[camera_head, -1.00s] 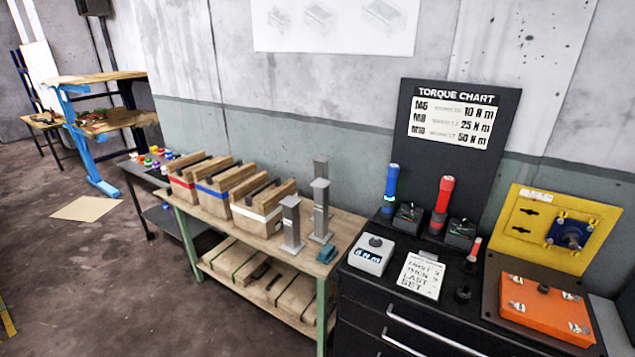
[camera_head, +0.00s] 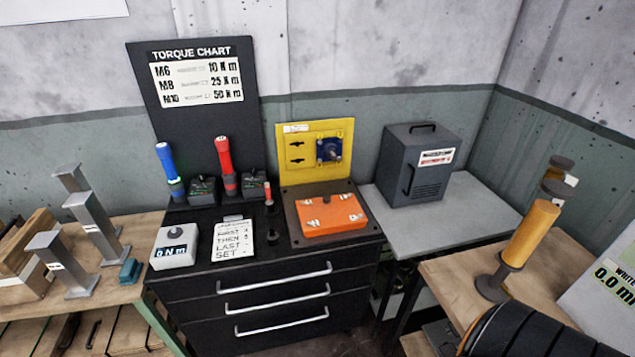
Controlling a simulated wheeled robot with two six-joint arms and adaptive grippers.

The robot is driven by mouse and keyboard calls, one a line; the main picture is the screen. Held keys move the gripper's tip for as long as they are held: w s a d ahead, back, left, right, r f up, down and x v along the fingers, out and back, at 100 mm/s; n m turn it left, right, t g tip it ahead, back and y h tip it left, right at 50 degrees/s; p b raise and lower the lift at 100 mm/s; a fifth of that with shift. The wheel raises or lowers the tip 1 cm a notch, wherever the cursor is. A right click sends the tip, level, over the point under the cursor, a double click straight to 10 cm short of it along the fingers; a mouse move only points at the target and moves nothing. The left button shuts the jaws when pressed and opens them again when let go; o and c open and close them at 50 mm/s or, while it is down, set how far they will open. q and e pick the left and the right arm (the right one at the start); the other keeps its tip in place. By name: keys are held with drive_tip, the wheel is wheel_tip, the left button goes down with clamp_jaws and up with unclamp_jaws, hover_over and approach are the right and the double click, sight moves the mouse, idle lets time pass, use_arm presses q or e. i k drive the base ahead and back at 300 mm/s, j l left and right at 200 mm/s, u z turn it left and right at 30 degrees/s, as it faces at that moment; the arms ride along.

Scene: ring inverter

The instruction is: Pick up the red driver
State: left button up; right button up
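The red driver (camera_head: 224,162) stands upright on the black cabinet top (camera_head: 205,222), in front of the torque chart board. Small black charger-like boxes (camera_head: 203,189) sit beside the drivers, one to the right of each. Neither of my grippers shows in the head view.
On the cabinet are a grey display box (camera_head: 174,248), a note card (camera_head: 233,240) and an orange box (camera_head: 331,217) before a yellow panel (camera_head: 290,165). Grey metal stands (camera_head: 92,222) are on the left bench. A dark case (camera_head: 417,160) and an orange cylinder (camera_head: 531,232) stand to the right.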

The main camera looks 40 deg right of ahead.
sight(222, 146)
drive_tip(key=i+l+z, duration=0.2)
drive_tip(key=l+z, duration=0.15)
drive_tip(key=i+l+z, duration=0.2)
drive_tip(key=l+z, duration=0.15)
